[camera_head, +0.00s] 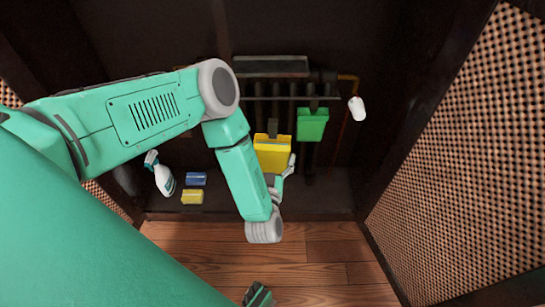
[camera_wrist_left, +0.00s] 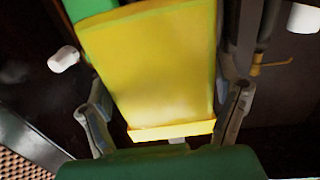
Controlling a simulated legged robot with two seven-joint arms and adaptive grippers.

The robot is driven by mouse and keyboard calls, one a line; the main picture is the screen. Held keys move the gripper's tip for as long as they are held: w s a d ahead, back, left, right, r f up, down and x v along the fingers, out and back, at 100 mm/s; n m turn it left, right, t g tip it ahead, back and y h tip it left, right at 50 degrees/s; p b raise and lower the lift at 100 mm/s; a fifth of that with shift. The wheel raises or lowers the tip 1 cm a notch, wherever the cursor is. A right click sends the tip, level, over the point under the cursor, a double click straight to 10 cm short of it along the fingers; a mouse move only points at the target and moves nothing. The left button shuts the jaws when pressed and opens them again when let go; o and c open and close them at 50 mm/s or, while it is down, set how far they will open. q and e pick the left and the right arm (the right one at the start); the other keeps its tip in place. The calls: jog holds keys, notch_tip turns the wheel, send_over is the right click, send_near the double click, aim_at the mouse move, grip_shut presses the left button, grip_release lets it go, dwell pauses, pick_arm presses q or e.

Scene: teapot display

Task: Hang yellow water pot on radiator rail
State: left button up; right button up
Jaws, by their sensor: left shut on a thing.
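The yellow water pot (camera_head: 271,152) is upright in front of the radiator in the head view, just below the rail (camera_head: 287,98). A dark piece (camera_head: 272,127) rises above its top edge; I cannot tell whether it touches the rail. My left gripper (camera_head: 284,176) is shut on the pot near its lower part. In the left wrist view the yellow pot (camera_wrist_left: 155,60) fills the middle, between the two fingers of the left gripper (camera_wrist_left: 165,108). A dark green and grey tip at the bottom of the head view seems to be my right gripper (camera_head: 258,296); its jaws are unclear.
A green pot (camera_head: 312,124) hangs on the radiator, right of the yellow one. A white valve knob (camera_head: 357,108) is farther right. A spray bottle (camera_head: 160,175), a blue sponge (camera_head: 196,179) and a yellow sponge (camera_head: 192,197) are at the left. Perforated panels (camera_head: 465,160) flank the niche.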

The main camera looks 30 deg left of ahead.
pick_arm(q)
jog(key=shift+s+f+n+g+y+p, duration=0.3)
jog(key=shift+s+f+n+g+y, duration=0.15)
jog(key=shift+f+y, duration=0.3)
jog(key=shift+s+f, duration=0.1)
jog(key=shift+f, duration=0.1)
jog(key=shift+a+b, duration=0.15)
jog(key=shift+b, duration=0.2)
jog(key=b+x, duration=0.1)
jog(key=b, duration=0.1)
jog(key=shift+w+a+f+b, duration=0.15)
jog(key=shift+w+a+b, duration=0.05)
jog(key=shift+w+b, duration=0.15)
jog(key=shift+b+x, duration=5.1)
jog(key=shift+x, duration=2.05)
jog(key=shift+s+f+b, duration=0.1)
jog(key=shift+f+b, duration=0.3)
jog(key=shift+f, duration=0.25)
